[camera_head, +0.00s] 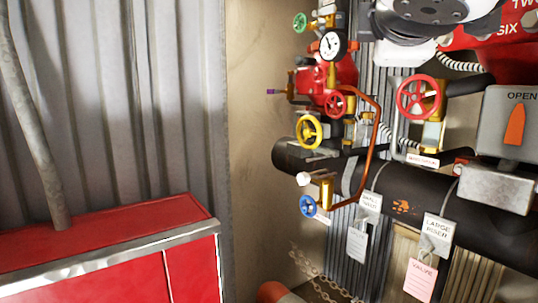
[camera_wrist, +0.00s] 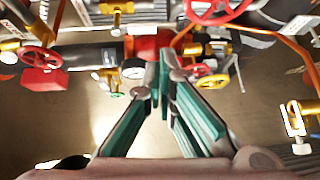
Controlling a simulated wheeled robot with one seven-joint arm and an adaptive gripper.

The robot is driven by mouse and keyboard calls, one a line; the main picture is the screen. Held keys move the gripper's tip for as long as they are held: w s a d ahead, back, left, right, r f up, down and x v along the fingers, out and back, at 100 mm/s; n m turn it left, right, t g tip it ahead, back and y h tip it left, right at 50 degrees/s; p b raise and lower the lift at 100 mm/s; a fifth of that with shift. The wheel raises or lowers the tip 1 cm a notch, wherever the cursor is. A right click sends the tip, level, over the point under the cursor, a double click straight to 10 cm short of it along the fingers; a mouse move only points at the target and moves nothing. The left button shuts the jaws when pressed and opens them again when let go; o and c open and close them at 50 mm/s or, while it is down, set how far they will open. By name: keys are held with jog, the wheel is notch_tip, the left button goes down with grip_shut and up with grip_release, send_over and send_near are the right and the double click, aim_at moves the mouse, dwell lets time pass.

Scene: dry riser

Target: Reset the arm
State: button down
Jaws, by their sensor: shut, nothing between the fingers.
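My gripper (camera_wrist: 163,75) shows in the wrist view with its teal-padded fingers shut and nothing between them. It points toward the riser pipework, with a red fitting (camera_wrist: 150,45) just beyond the fingertips. No contact with the pipework can be made out. In the head view a grey and black part of my arm (camera_head: 425,15) fills the top right, in front of the red panel. The fingers do not show in the head view.
The pipework carries red (camera_head: 418,97), yellow (camera_head: 309,132), blue (camera_head: 308,207) and green (camera_head: 300,22) handwheels and a gauge (camera_head: 333,44). A grey OPEN box (camera_head: 510,135) is at right. Tags (camera_head: 422,280) hang from the black pipe. A red cabinet (camera_head: 100,240) stands lower left.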

jog(key=s+d+f+m+g+y, duration=0.1)
jog(key=s+f+m+g, duration=0.3)
jog(key=f, duration=0.9)
jog(key=s+d+f+m+g+y, duration=0.1)
jog(key=s+d+f+m+g, duration=0.2)
jog(key=f, duration=1)
jog(key=s+m+g, duration=0.1)
jog(key=s+m, duration=0.2)
jog(key=s, duration=0.1)
jog(key=shift+s+d+m+y, duration=0.3)
jog(key=shift+m+y, duration=0.1)
jog(key=c, duration=2.1)
grip_release()
jog(key=s+a+f+m+y, duration=0.1)
jog(key=f, duration=0.1)
jog(key=s+a+f+m+g, duration=0.1)
jog(key=s+f, duration=0.1)
jog(key=s+a+f+m+g+y, duration=0.1)
jog(key=f, duration=0.1)
jog(key=shift+s+y, duration=0.3)
jog(key=shift+s, duration=0.1)
jog(key=shift+c, duration=0.2)
jog(key=o, duration=0.5)
jog(key=shift+s+a+f, duration=0.1)
jog(key=shift+a+f, duration=0.05)
jog(key=shift+f, duration=0.05)
jog(key=shift+o, duration=0.2)
